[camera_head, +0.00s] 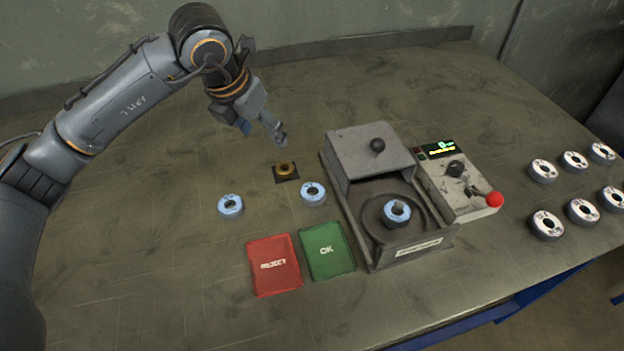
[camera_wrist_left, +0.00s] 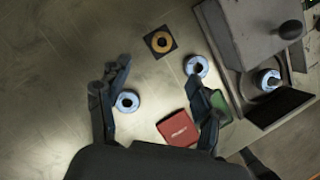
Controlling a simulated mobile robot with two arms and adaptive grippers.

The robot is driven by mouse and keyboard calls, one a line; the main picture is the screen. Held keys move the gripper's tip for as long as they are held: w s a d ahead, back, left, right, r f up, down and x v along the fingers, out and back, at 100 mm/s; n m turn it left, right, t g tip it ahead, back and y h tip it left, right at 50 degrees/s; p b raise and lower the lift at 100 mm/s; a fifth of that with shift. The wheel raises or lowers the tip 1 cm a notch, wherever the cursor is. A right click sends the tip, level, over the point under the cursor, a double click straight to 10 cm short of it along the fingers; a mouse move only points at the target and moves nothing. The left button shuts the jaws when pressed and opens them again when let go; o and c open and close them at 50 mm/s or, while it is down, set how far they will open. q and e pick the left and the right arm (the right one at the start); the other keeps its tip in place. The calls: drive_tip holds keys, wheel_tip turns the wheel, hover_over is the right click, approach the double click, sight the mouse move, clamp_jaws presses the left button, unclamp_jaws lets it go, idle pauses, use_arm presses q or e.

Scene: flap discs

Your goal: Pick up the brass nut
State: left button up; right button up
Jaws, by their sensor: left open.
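The brass nut (camera_head: 285,168) is a golden ring lying on a small dark square pad (camera_head: 279,178) on the table, left of the grey machine. It also shows in the left wrist view (camera_wrist_left: 161,42), ahead of the fingers and apart from them. My left gripper (camera_head: 262,134) hangs above the table, up and to the left of the nut in the head view. In the left wrist view its two fingers (camera_wrist_left: 158,88) are spread wide with nothing held between them. My right gripper is in neither view.
Blue-white discs lie left (camera_head: 230,206) and right (camera_head: 313,194) of the pad. A red REJECT mat (camera_head: 273,265) and a green OK mat (camera_head: 327,250) lie in front. The grey machine (camera_head: 366,155) holds another disc (camera_head: 397,212). A control box (camera_head: 458,180) and several discs stand right.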

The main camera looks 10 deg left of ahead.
use_arm(q)
drive_tip(key=p, duration=0.1)
approach(282, 164)
drive_tip(key=shift+d+f, duration=0.3)
drive_tip(key=shift+f, duration=0.2)
drive_tip(key=shift+d+f, duration=0.25)
drive_tip(key=shift+f, duration=0.25)
drive_tip(key=shift+w+d+f, duration=0.1)
drive_tip(key=shift+f, duration=0.4)
drive_tip(key=p+x, duration=0.1)
drive_tip(key=x, duration=0.2)
drive_tip(key=shift+f+p, duration=0.35)
drive_tip(key=shift+w+d+f, duration=0.1)
drive_tip(key=shift+w+f, duration=0.1)
drive_tip(key=shift+f, duration=0.35)
drive_tip(key=c, duration=1.3)
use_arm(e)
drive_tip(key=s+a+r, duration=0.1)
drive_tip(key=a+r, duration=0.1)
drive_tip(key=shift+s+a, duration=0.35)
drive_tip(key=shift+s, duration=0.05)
